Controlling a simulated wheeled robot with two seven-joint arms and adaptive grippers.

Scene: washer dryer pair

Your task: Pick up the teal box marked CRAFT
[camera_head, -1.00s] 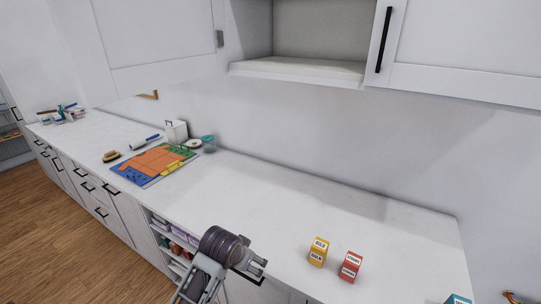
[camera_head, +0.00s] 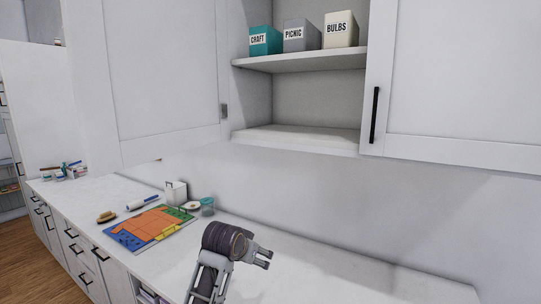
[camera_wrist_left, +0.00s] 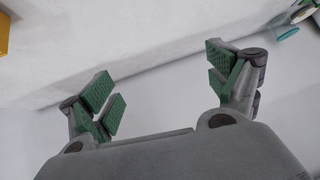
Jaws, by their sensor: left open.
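The teal box marked CRAFT (camera_head: 264,41) stands upright on the upper shelf of the open wall cabinet, at its left end. My left gripper (camera_head: 265,258) is low over the counter, well below the shelf and apart from the box. In the left wrist view my left gripper (camera_wrist_left: 162,85) is open, its green-padded fingers wide apart with nothing between them. The box does not show in the left wrist view. My right gripper is not in view.
A grey PICNIC box (camera_head: 301,37) and a cream BULBS box (camera_head: 340,30) stand right of the teal box. The lower shelf (camera_head: 300,137) is empty. A cabinet door (camera_head: 155,70) flanks the left. A colourful mat (camera_head: 150,229) lies on the counter (camera_head: 330,272).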

